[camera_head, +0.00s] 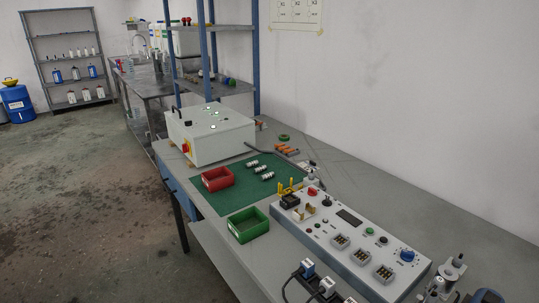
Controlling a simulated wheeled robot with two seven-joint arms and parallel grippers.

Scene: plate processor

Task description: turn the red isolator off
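A red isolator (186,147), a red rotary switch on a yellow backing, sits on the front face of a white enclosure box (225,140) on the workbench. It is small in this view, and I cannot tell which position its handle is in. Neither of my grippers shows in the head view.
A green mat (236,203) carries a red tray (217,179) and several metal cylinders. A green tray (248,224) and a long control panel (350,232) with knobs and sockets stand nearer. Blue rack posts (254,60) rise behind the box. The floor at left is clear.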

